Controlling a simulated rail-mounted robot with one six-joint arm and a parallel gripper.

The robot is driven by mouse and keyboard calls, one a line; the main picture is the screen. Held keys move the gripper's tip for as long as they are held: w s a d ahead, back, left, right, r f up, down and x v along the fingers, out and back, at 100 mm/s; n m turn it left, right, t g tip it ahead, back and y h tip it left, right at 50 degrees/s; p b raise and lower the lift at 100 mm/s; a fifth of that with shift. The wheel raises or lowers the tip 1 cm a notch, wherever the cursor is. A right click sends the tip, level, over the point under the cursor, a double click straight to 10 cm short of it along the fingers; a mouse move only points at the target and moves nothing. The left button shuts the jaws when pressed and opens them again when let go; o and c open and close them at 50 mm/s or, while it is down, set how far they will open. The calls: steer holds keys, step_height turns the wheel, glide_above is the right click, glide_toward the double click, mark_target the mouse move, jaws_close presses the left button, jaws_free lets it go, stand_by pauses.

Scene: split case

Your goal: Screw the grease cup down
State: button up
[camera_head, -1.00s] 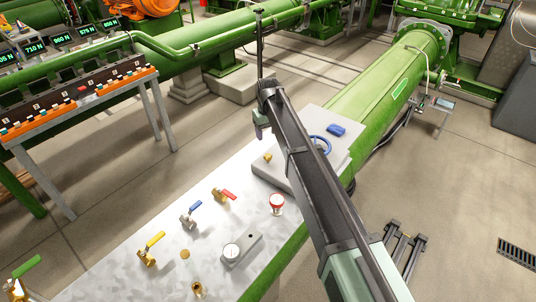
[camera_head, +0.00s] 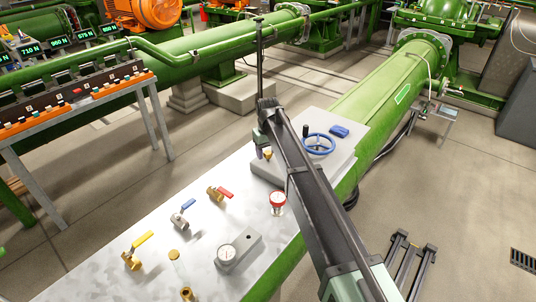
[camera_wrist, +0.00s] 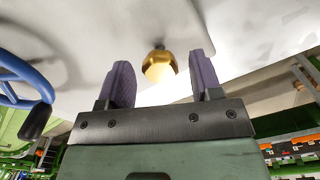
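The grease cup, a small brass cup (camera_wrist: 159,65), is beyond and between my fingertips in the wrist view. It hangs from or stands on a pale surface, which the camera sees at a slant. In the head view the cup (camera_head: 268,155) is a small brass spot at the left edge of the grey block. My gripper (camera_wrist: 163,78) is open, with two purple-padded fingers, one on each side of the cup with a gap to each. In the head view my gripper (camera_head: 263,152) is right beside the cup, and my arm hides part of the block.
The grey block (camera_head: 278,178) bears a blue handwheel (camera_head: 318,144) and a blue part (camera_head: 339,131). A thin upright rod (camera_head: 259,60) is behind my gripper.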

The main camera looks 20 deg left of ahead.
steer(key=c, duration=0.9)
steer(key=shift+o, duration=0.2)
steer(key=shift+m, duration=0.3)
steer(key=m, duration=0.4)
steer(key=shift+m, duration=2.3)
steer(key=o, duration=0.9)
